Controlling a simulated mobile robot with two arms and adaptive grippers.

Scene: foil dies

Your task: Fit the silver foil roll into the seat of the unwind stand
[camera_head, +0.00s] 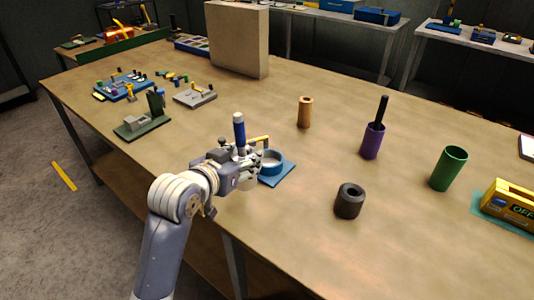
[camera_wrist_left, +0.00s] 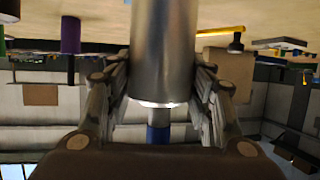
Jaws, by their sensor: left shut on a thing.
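My left gripper (camera_head: 244,168) is shut on the silver foil roll (camera_wrist_left: 164,50), which is upright between its fingers in the left wrist view. That view is upside down, with the table at the top. A blue grip (camera_head: 239,130) sticks up above the gripper in the head view; its blue part also shows at the silver roll's end in the left wrist view (camera_wrist_left: 158,133). The unwind stand (camera_head: 284,172) has a blue square base, a round blue seat and a yellow arm. The gripper is just left of the seat, partly covering the stand. The roll's lower end is hidden.
A brown tube (camera_head: 305,113), a purple tube (camera_head: 372,142) with a black rod, a green tube (camera_head: 449,168) and a black roll (camera_head: 349,202) stand to the right. A tan box (camera_head: 239,40) stands behind. Boards with small parts (camera_head: 124,86) lie at left.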

